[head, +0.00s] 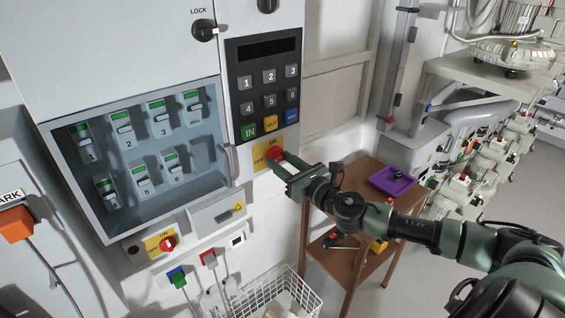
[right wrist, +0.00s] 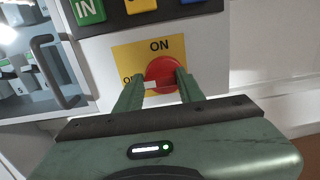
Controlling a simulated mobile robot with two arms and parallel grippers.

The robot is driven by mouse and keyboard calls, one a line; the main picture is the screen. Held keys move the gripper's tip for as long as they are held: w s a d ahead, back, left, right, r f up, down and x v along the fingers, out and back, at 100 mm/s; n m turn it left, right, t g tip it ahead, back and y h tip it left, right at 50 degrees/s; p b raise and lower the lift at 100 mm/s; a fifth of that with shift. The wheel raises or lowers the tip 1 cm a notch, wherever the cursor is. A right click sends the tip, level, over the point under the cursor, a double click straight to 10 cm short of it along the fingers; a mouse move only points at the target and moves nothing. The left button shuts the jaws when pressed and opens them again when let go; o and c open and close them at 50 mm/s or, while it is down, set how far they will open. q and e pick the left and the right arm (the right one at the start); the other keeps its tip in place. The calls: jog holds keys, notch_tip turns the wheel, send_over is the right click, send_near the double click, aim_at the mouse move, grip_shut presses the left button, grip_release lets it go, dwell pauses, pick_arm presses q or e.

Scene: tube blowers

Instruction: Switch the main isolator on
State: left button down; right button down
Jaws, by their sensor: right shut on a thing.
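The main isolator is a red rotary knob (right wrist: 165,70) on a yellow plate (right wrist: 125,57) marked ON at the top and OFF at the left. In the head view its yellow plate (head: 259,156) sits on the cabinet front below the keypad. A white mark on the knob points left, towards the OFF label, which is partly hidden by a finger. My right gripper (right wrist: 160,79) is shut on the knob, with one green finger on each side. In the head view the right gripper (head: 279,164) reaches the knob from the right. My left gripper is not in view.
A second red switch (head: 169,243) on yellow is low on the cabinet. A glazed breaker box (head: 140,226) and a keypad (head: 268,78) are close by. A wire basket (head: 262,292) stands below. A brown table (head: 345,172) with a purple tray (head: 393,181) is beyond my arm.

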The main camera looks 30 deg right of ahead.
jog(key=shift+m, duration=0.4)
jog(key=m, duration=0.3)
jog(key=shift+d+r, duration=0.1)
jog(key=m, duration=0.4)
jog(key=shift+d+r+m, duration=0.15)
jog(key=shift+m, duration=0.15)
jog(key=m+p, duration=0.1)
jog(key=m, duration=0.4)
jog(key=shift+d+r, duration=0.1)
jog(key=shift+d, duration=0.05)
jog(key=shift+d+m+p, duration=0.15)
jog(key=shift+m+p, duration=0.45)
jog(key=shift+m, duration=1.8)
jog(key=c, duration=0.9)
grip_release()
jog(key=shift+f, duration=0.2)
